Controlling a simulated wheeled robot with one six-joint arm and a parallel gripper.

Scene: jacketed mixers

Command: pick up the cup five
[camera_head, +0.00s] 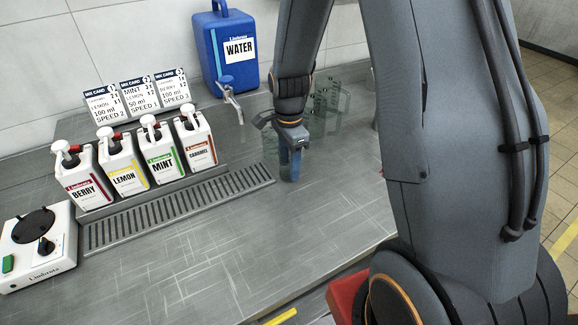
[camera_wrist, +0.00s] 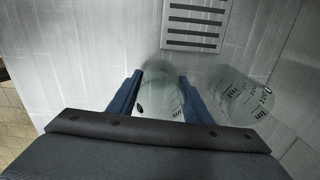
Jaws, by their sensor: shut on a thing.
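My gripper (camera_head: 290,165) points down at the counter, right of the slotted drip grate. In the wrist view, its two blue fingers (camera_wrist: 158,95) stand on either side of a clear cup with dark markings (camera_wrist: 160,100) and are shut on it. I cannot read a number on this cup. In the head view the fingers mostly hide it, and I cannot tell whether it touches the counter. A second clear cup with dark marks (camera_wrist: 242,97) stands close to the right in the wrist view, apart from the fingers.
More clear cups (camera_head: 328,97) stand behind my gripper. The drip grate (camera_head: 180,206) runs before the bottles of berry (camera_head: 88,180), lemon (camera_head: 122,166), mint (camera_head: 160,152) and caramel (camera_head: 197,143). A blue water container (camera_head: 226,55) stands behind, a mixer base (camera_head: 38,250) front left. The front counter is clear.

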